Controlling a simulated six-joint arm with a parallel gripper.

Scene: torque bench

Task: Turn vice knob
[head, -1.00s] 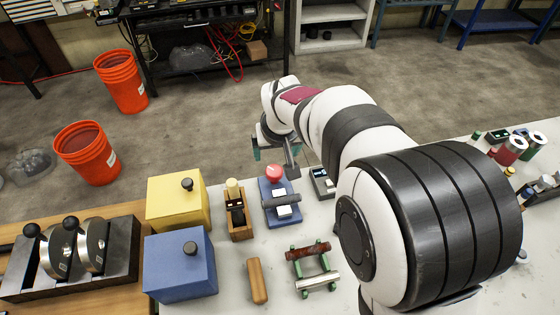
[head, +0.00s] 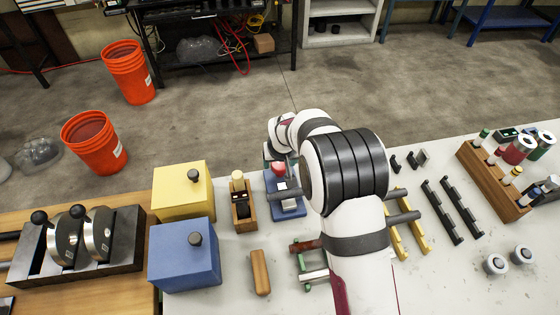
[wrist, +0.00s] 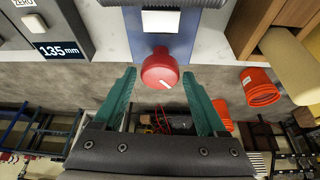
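The vice is a blue block (head: 287,207) on the bench with a red round knob (head: 279,168) at its far end. In the wrist view the knob (wrist: 160,70) carries a white pointer line angled down to the right, and the vice's blue face (wrist: 160,42) lies beyond it. My gripper (wrist: 160,76) is open and empty. Its two green fingertips lie one on each side of the knob, with a visible gap on both sides. How deep the fingers reach along the knob is hard to tell. My arm partly hides the gripper in the head view.
A wooden holder (head: 243,210) stands close left of the vice, with yellow (head: 182,193) and blue (head: 184,256) boxes further left. A grey box marked 135 mm (wrist: 50,28) is on the other side. A wooden handle (head: 260,272) lies in front.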

